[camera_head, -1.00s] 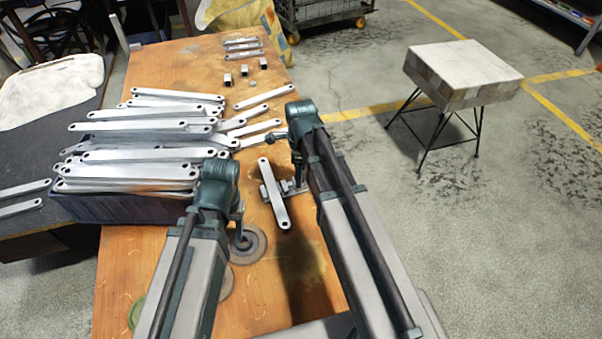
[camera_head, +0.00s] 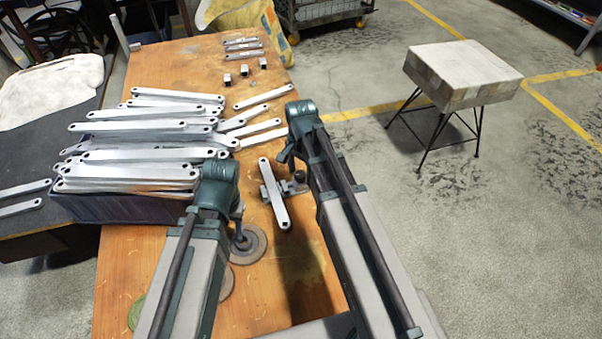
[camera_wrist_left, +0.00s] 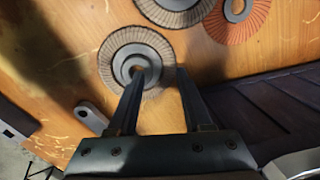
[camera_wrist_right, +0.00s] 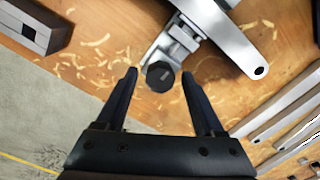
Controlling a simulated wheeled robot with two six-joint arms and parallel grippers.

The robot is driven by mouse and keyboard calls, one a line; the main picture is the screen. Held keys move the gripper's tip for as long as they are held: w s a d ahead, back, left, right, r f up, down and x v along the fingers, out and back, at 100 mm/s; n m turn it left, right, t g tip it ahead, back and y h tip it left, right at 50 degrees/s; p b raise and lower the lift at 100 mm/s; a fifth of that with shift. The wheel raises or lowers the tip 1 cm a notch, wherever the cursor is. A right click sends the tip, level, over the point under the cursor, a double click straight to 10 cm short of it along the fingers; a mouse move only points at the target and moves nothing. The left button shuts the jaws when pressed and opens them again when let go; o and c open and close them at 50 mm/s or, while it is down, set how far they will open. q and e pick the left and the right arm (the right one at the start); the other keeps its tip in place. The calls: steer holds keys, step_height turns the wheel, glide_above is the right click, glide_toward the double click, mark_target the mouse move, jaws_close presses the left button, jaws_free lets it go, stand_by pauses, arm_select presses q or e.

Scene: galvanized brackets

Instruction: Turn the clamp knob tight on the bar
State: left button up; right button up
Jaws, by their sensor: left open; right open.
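A flat galvanized bar (camera_head: 274,195) lies across a small metal clamp (camera_head: 268,189) on the wooden table. The clamp's round black knob (camera_head: 299,177) sticks out to the right of the bar. In the right wrist view the knob (camera_wrist_right: 160,76) appears between the fingertips of my right gripper (camera_wrist_right: 159,74), with a gap on each side; the gripper is open and empty. The bar (camera_wrist_right: 228,35) crosses the clamp behind the knob. My left gripper (camera_wrist_left: 160,72) is open and empty above the table, near a grey abrasive disc (camera_wrist_left: 108,68).
A dark bin (camera_head: 115,208) heaped with galvanized bars stands on the left. More loose bars (camera_head: 264,97) and small blocks (camera_head: 244,70) lie further back. Several abrasive discs (camera_head: 258,247) lie near my left gripper. The table's right edge is close to the clamp.

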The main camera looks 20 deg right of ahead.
steer(key=shift+n, duration=0.5)
jaws_close()
stand_by(0.3)
